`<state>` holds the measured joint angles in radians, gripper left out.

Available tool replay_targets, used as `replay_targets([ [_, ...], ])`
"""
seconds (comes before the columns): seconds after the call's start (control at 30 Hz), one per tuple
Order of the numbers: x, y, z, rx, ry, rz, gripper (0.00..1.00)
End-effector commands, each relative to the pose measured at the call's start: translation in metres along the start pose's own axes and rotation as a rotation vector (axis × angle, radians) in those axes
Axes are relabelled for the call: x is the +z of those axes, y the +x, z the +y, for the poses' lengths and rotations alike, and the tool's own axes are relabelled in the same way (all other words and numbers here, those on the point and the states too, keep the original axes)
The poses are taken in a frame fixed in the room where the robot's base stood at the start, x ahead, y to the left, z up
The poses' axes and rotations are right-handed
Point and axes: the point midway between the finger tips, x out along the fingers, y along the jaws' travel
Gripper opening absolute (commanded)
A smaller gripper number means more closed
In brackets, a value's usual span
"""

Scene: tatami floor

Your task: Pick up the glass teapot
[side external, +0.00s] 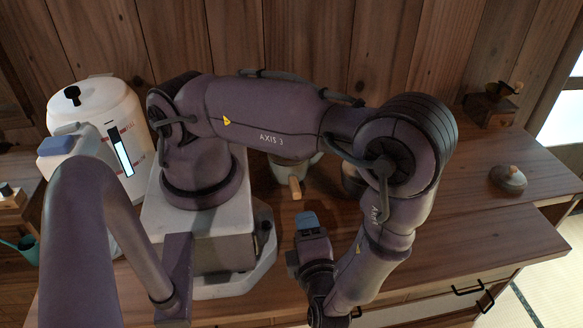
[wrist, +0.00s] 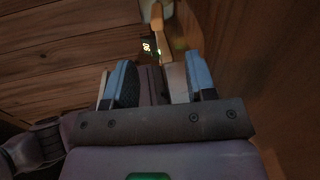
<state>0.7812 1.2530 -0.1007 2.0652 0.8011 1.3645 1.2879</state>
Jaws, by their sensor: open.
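A pale vessel (side external: 284,174) with a stubby wooden handle (side external: 295,187) stands on the wooden counter behind my arm. It looks like the glass teapot, but my arm hides most of it and I cannot be sure. My gripper (side external: 309,221), with blue fingertips, is apart from it, nearer the camera and lower in the picture than the handle. In the wrist view my gripper (wrist: 160,82) is open, with nothing seen held between its fingers. The wooden handle (wrist: 157,20) shows beyond the fingers at the top, with part of a pale body at the edge.
A small lit display (wrist: 146,46) is near the handle. A white dispenser (side external: 98,112) stands at the left. A round lidded object (side external: 508,179) and a wooden grinder-like box (side external: 490,108) are at the right. The counter (side external: 455,215) between is clear. A plank wall stands behind.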

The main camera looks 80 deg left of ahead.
Motion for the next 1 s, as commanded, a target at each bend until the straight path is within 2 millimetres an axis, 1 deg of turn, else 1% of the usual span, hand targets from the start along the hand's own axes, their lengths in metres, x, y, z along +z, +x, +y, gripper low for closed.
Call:
replay_targets([
  [0.1,0.002,0.001,0.002,0.012,0.072,-0.008,0.51],
  [0.17,0.002,0.006,0.003,0.014,0.087,-0.007,0.51],
  [0.27,0.002,0.021,0.003,0.016,0.092,-0.005,0.51],
  [0.4,0.002,0.048,0.003,0.016,0.09,-0.004,0.51],
  [0.5,0.002,0.064,0.003,0.013,0.089,-0.004,0.51],
  [0.6,0.002,0.074,0.003,0.012,0.088,-0.004,0.51],
  [0.77,0.002,0.085,0.004,0.013,0.088,-0.003,0.51],
  [1.0,0.005,0.12,0.004,0.014,0.089,-0.004,0.51],
])
